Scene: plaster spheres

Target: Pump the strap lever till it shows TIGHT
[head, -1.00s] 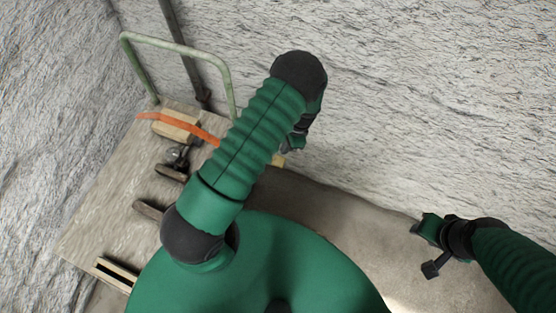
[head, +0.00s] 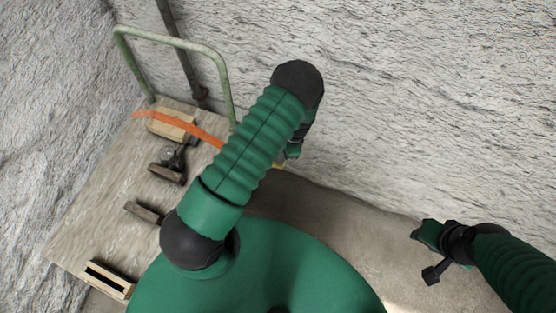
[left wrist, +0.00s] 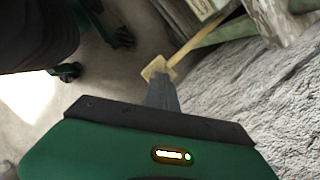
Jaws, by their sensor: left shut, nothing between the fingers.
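An orange strap (head: 190,127) runs over a pale wooden block on a cart bed and passes behind my left arm. A yellow, square-ended bar (left wrist: 158,68) shows in the left wrist view, just beyond my left fingertips; I cannot tell whether they touch. It may be the strap lever. A small yellow bit (head: 279,165) shows beside my arm in the head view. My left gripper (left wrist: 162,92) is shut and empty; in the head view it is mostly hidden behind my arm. No TIGHT marking is readable. My right gripper (head: 424,254) hangs at the right, away from the cart.
The cart bed (head: 90,215) has a green tube rail (head: 178,42) and carries a wooden block (head: 168,130), dark-and-wood pieces (head: 168,172) and a slotted wooden box (head: 108,280). A rough white wall (head: 420,90) stands close behind. Bare floor lies at right.

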